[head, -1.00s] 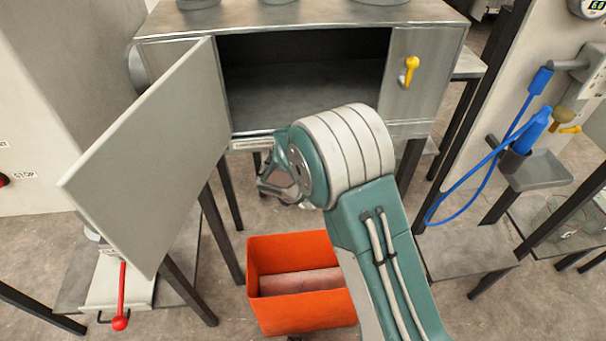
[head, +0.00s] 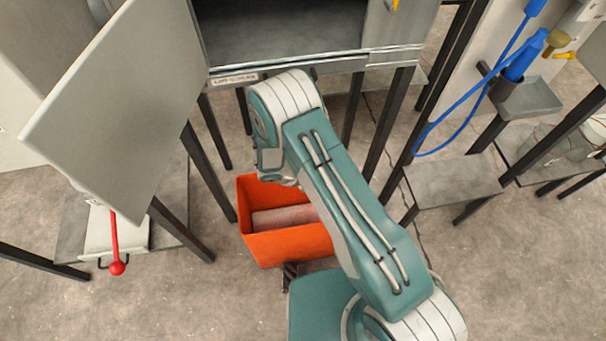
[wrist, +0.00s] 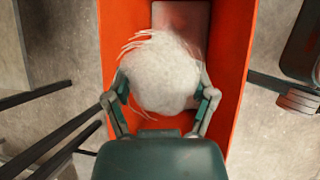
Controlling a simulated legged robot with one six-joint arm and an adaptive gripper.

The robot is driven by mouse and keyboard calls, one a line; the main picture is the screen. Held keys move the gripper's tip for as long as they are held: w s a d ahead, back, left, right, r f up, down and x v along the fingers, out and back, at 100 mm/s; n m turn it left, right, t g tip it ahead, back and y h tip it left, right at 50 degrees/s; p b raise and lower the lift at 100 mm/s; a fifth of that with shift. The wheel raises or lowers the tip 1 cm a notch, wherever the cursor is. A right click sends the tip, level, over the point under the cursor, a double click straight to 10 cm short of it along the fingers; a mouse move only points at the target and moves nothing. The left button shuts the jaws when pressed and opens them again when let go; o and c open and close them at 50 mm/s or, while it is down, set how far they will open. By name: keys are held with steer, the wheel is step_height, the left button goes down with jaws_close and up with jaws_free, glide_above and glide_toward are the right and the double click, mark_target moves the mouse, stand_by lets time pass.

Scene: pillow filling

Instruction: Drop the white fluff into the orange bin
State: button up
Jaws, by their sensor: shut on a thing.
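In the wrist view the white fluff (wrist: 160,75) is a round, stringy tuft held between the two fingers of my gripper (wrist: 160,92). My gripper is shut on it. The orange bin (wrist: 112,28) lies below the fluff in that view, with its walls to the left and right of it. In the head view the orange bin (head: 285,248) stands on the floor, open at the top, with a greyish-pink bottom. My arm's end is above the bin's back part there; my wrist hides the fingers and the fluff.
A metal cabinet (head: 285,72) on legs stands behind the bin, its grey door (head: 125,110) swung open to the left. A red-knobbed lever (head: 116,245) is at left. A blue hose (head: 445,132) and small shelves are at right.

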steer(key=shift+f, duration=2.15)
steer(key=o, duration=0.8)
steer(key=shift+o, duration=0.2)
steer(key=shift+r, duration=0.1)
steer(key=v, duration=1.1)
steer(key=shift+a+r, duration=0.2)
steer(key=shift+a, duration=0.1)
steer(key=shift+s, duration=0.25)
